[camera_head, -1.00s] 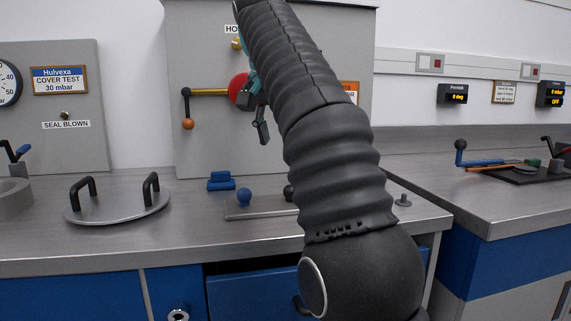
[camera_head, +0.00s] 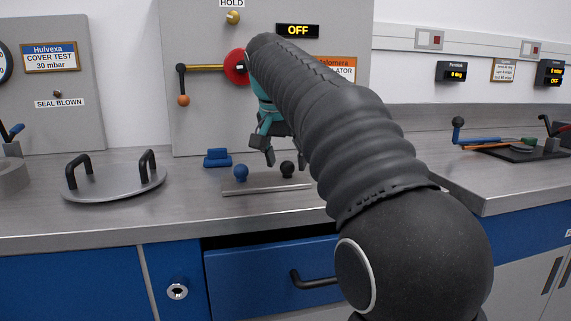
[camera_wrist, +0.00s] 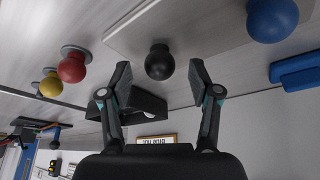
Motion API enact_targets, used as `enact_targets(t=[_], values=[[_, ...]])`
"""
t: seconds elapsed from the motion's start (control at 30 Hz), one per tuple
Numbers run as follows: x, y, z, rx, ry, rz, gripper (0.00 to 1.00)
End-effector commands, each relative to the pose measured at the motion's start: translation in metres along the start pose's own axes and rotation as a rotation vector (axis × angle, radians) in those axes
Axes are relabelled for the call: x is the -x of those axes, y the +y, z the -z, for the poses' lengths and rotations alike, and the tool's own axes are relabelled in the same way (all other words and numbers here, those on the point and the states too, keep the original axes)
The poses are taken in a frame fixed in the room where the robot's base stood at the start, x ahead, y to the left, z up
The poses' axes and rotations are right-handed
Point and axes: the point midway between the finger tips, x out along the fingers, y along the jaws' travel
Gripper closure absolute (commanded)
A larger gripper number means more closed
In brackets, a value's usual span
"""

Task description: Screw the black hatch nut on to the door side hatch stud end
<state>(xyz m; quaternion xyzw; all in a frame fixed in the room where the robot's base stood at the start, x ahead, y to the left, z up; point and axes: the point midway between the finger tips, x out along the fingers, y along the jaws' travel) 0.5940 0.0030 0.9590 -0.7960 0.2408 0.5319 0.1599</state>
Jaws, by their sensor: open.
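The black hatch nut appears to be the black ball knob (camera_head: 287,169) at the right part of a flat grey strip on the bench. In the wrist view the black ball (camera_wrist: 159,62) shows between the fingertips, apart from both. My gripper (camera_head: 262,150) is open and empty, pointing down just above and left of the black ball in the head view; its spread fingers also show in the wrist view (camera_wrist: 160,76). I cannot make out the door side hatch stud end in either view.
A blue ball (camera_head: 241,173) stands on the strip (camera_head: 262,187) beside the black one. Blue blocks (camera_head: 217,158) lie behind. A round cover (camera_head: 115,183) with two handles is at left. Red (camera_wrist: 72,68) and yellow (camera_wrist: 51,86) balls show in the wrist view.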

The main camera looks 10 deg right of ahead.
Motion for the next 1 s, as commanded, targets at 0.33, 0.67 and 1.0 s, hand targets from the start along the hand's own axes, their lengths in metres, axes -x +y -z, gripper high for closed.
enact_targets(t=[0.33,0.67,1.0], values=[[-0.0122,0.0001,0.0,0.0,0.0,0.0,0.38],[-0.012,0.0,-0.0001,0.0,0.0,0.0,0.88],[-0.0121,0.0,-0.0002,0.0,-0.001,0.0,1.0]])
